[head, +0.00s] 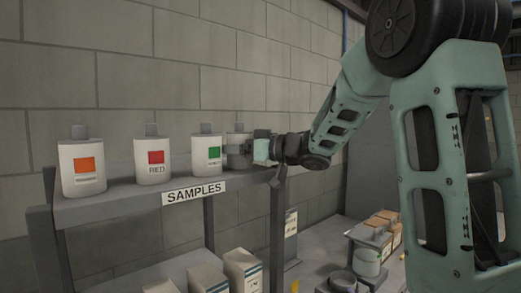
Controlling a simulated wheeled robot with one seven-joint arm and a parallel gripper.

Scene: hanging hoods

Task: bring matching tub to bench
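Several white tubs with grey tops stand on a grey shelf (110,208) marked SAMPLES. From left they are a tub with an orange square (82,165), a tub with a red square labelled RED (153,160) and a tub with a green square (206,150). A fourth tub (237,138) stands at the shelf's right end, its label hidden by my gripper. My gripper (238,150) reaches in from the right at this last tub. Its fingers overlap the tub's front in the picture; I cannot tell whether they are closed on it.
White boxes (243,268) sit on a lower shelf. At the lower right is a low surface with brown-topped boxes (383,222), a pale round container (367,262) and grey round pieces (343,282). A block wall (180,60) stands close behind the shelf. My arm covers the right side.

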